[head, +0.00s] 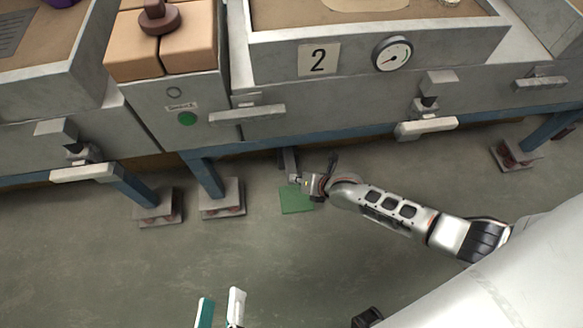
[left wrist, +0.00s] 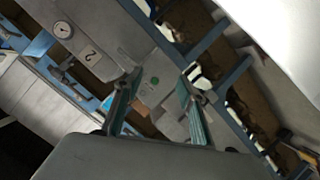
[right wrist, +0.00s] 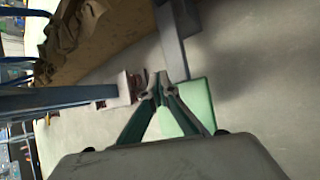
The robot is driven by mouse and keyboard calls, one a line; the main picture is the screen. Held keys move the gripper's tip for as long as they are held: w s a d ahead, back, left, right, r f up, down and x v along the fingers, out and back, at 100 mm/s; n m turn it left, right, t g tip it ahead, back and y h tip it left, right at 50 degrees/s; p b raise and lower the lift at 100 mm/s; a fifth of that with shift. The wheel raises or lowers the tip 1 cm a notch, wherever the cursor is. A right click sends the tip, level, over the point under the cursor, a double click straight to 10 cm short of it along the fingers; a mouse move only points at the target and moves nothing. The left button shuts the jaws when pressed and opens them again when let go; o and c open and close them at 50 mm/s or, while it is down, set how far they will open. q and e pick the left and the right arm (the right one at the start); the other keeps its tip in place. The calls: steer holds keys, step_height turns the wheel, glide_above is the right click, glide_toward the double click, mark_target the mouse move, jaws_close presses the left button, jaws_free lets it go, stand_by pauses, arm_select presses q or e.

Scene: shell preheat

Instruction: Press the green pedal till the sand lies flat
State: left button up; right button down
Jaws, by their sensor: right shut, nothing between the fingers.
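The green pedal (head: 296,202) is a flat plate near the floor, below the front of bed 2. It also shows in the right wrist view (right wrist: 200,100), just beyond and to the right of my fingertips. My right gripper (head: 295,181) is shut and empty, its tips at the pedal's far edge; I cannot tell whether they touch it. In the right wrist view the closed fingertips (right wrist: 164,84) meet. My left gripper (head: 220,298) is open and empty, low in the head view, away from the pedal. Brown sand (head: 285,14) with a paler patch lies in bed 2.
The grey bed (head: 350,95) carries a number 2 plate and a dial gauge (head: 392,53). A blue frame with legs (head: 205,178) on grey feet stands beside the pedal. A brown stamper (head: 160,18) rests on tan blocks. The floor (head: 120,270) in front is clear.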

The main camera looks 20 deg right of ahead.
steer(key=shift+f, duration=0.65)
arm_select(q)
steer(key=shift+d+n+b, duration=0.3)
steer(key=shift+d+n, duration=0.1)
steer(key=shift+n, duration=0.3)
arm_select(e)
steer(key=shift+w+r, duration=0.1)
steer(key=shift+f, duration=0.5)
arm_select(q)
steer(key=shift+s+f, duration=0.15)
steer(key=shift+f, duration=0.1)
